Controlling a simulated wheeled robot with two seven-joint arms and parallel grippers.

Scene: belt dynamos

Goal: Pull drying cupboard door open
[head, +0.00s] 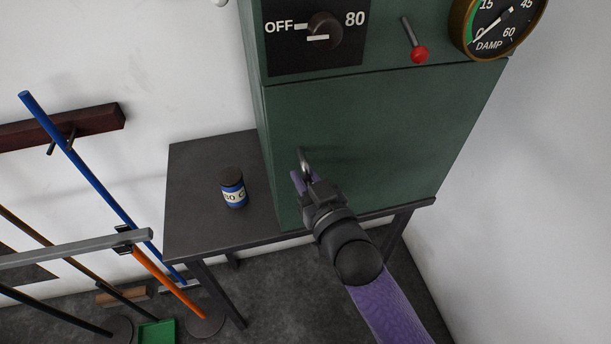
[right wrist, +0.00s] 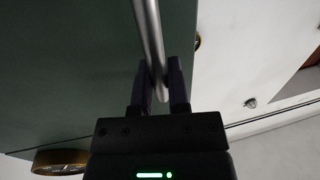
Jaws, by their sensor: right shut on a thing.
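The drying cupboard is a green cabinet on a dark table, and its plain green door (head: 370,130) fills its lower front in the head view. The door looks flush with the front. A grey metal bar handle (head: 304,160) stands at the door's left side. My right gripper (head: 300,178) is at the handle, with its purple fingers shut around it. In the right wrist view the handle (right wrist: 150,40) runs down between the two fingers of my right gripper (right wrist: 162,82), with the green door (right wrist: 70,70) behind. My left gripper is not in view.
A small blue jar (head: 232,188) with a brown lid stands on the dark table (head: 190,165) left of the cupboard. Above the door are a black knob (head: 324,30), a red-tipped lever (head: 416,50) and a damp gauge (head: 492,28). Brooms (head: 95,185) lean at the left.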

